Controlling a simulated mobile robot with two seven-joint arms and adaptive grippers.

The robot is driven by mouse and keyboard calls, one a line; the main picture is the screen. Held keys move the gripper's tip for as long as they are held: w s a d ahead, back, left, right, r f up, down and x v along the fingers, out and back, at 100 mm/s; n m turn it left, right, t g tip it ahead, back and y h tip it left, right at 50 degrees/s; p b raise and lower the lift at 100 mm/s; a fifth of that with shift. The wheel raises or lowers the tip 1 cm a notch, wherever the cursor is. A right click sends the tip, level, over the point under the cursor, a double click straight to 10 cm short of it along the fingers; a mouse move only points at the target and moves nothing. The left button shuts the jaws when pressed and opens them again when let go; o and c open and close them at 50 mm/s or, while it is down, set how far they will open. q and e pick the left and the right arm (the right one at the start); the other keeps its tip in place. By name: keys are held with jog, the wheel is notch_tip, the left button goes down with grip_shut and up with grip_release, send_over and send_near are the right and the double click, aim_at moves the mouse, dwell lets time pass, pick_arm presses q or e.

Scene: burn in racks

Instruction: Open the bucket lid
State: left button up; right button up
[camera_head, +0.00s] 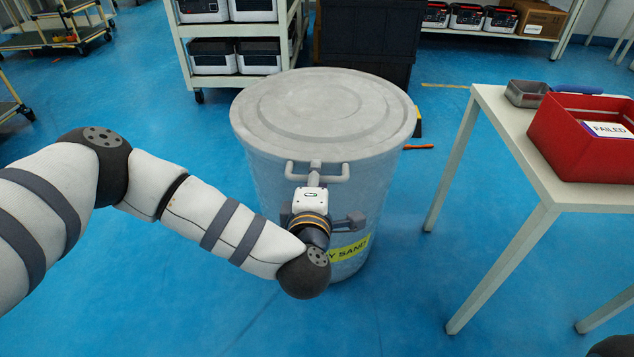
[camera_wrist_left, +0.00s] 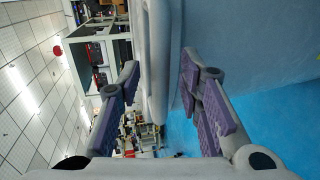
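The bucket (camera_head: 265,180) is a large grey drum with a yellow label, upright on the blue floor. Its round lid (camera_head: 320,100) lies flat on top. A grey bar handle (camera_head: 335,178) sticks out at the front of the rim. My left gripper (camera_head: 315,168) is at the middle of this handle. In the left wrist view, the purple-padded fingers of the left gripper (camera_wrist_left: 158,85) are apart. A grey bar, apparently the handle (camera_wrist_left: 158,60), runs between them with gaps visible. Finger contact is hard to tell in the head view. My right gripper is not in view.
A white table (camera_head: 500,125) on the right holds a red bin (camera_head: 570,140) marked FAILED and a small metal tray (camera_head: 526,95). A white rack (camera_head: 183,55) and a dark crate (camera_head: 365,40) stand behind the bucket. Floor left of the bucket is clear.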

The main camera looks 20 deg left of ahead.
pick_arm(q)
jog(key=shift+w+a, duration=0.15)
jog(key=shift+w, duration=0.25)
grip_shut()
